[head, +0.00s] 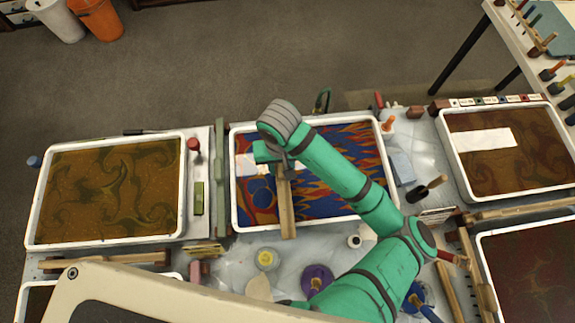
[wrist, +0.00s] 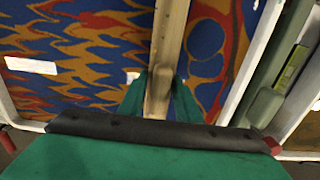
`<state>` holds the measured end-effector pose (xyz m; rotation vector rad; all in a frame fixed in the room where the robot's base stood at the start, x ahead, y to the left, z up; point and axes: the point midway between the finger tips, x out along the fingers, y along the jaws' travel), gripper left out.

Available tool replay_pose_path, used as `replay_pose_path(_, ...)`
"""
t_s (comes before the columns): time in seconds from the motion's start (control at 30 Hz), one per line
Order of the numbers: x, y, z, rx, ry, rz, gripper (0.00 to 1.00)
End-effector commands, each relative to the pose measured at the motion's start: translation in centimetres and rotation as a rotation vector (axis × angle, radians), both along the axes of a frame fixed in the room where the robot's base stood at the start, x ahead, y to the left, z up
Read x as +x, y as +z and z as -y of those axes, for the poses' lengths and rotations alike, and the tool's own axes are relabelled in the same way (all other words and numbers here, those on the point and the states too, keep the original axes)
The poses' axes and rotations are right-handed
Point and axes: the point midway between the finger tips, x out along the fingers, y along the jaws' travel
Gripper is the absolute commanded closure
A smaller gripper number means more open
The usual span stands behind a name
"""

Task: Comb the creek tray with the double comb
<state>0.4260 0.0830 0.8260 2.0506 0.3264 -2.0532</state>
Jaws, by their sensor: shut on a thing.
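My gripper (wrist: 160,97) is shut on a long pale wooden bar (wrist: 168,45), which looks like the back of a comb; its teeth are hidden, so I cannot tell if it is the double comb. In the head view the bar (head: 286,208) lies across the left half of the middle tray (head: 233,192), its near end over the front rim. This white-rimmed tray holds blue, red and orange paint, flame-like on the right and with rounded blue shapes on the left. I cannot read a creek label on it. I cannot tell whether the bar touches the surface.
A brown-and-olive swirled tray (head: 30,215) lies left, a dark brown one (head: 446,140) right. A green strip (head: 221,190) borders the middle tray's left side. A yellow jar (head: 267,258) and purple pot (head: 317,278) stand in front. A dark-tipped brush (head: 425,188) lies right.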

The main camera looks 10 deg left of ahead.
Motion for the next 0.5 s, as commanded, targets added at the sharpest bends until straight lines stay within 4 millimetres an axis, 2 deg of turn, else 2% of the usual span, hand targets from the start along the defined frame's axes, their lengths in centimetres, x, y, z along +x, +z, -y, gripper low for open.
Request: replay_pose_path(0.5,-1.0,0.0,-3.0,0.0,0.002,0.0,0.94)
